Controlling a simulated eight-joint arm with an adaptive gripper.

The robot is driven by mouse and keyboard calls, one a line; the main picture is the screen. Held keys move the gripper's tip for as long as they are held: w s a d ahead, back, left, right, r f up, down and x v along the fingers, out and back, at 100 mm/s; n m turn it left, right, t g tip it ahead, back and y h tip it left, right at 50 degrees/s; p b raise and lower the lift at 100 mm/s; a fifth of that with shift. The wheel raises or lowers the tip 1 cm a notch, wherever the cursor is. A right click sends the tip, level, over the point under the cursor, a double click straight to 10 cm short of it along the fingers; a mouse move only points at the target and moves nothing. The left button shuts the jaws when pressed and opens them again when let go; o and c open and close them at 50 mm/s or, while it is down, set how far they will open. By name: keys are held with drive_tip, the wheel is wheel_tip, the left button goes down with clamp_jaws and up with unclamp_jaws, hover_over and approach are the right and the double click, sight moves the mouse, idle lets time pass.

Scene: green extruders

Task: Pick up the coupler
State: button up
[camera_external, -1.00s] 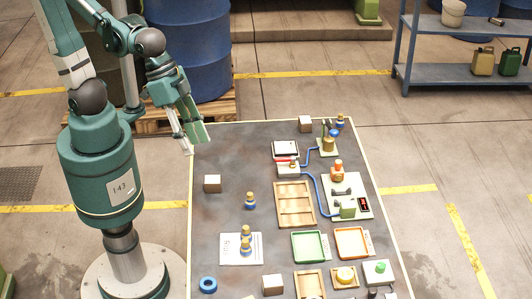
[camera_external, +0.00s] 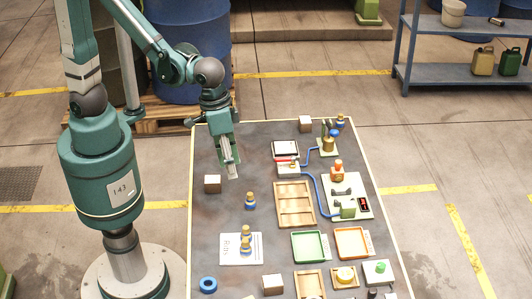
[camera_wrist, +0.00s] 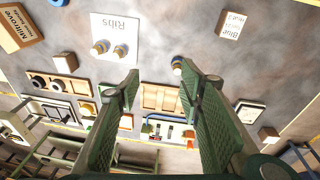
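Which thing is the coupler I cannot tell for certain; several yellow-and-blue stacked pieces could be it. One piece (camera_external: 250,201) stands alone on the dark table; another pair (camera_external: 246,244) stands on a white card. A further one (camera_external: 340,121) is at the far right corner. My gripper (camera_external: 231,172) hangs above the left part of the table, fingers pointing down, beyond the lone piece. In the wrist view my gripper (camera_wrist: 159,76) is open and empty. A piece (camera_wrist: 177,63) shows beside the right fingertip, and the pair (camera_wrist: 110,49) is left of the fingers.
A wooden tray (camera_external: 280,205), a green tray (camera_external: 294,245) and an orange tray (camera_external: 338,243) lie on the right half. A blue ring (camera_external: 208,284) is at the front left. Blue cables cross the back right.

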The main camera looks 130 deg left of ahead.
sight(250, 194)
drive_tip(key=a+f+n, duration=0.1)
drive_tip(key=a+f, duration=0.1)
drive_tip(key=f, duration=0.1)
drive_tip(key=w+a+f+n+g, duration=0.1)
drive_tip(key=a+f, duration=0.1)
drive_tip(key=f, duration=0.2)
drive_tip(key=a+f+n+g, duration=0.1)
drive_tip(key=a+f, duration=0.1)
drive_tip(key=f, duration=0.1)
drive_tip(key=shift+w+a+f+n+b, duration=0.1)
drive_tip(key=shift+w+f+n+b, duration=0.05)
drive_tip(key=shift+w+n+b, duration=0.2)
drive_tip(key=shift+f, duration=0.15)
drive_tip(key=shift+f, duration=1.15)
drive_tip(key=shift+f, duration=0.1)
drive_tip(key=shift+a+f+b, duration=0.1)
drive_tip(key=shift+f+b, duration=0.55)
drive_tip(key=shift+f, duration=1.85)
drive_tip(key=shift+c, duration=0.2)
drive_tip(key=c, duration=1)
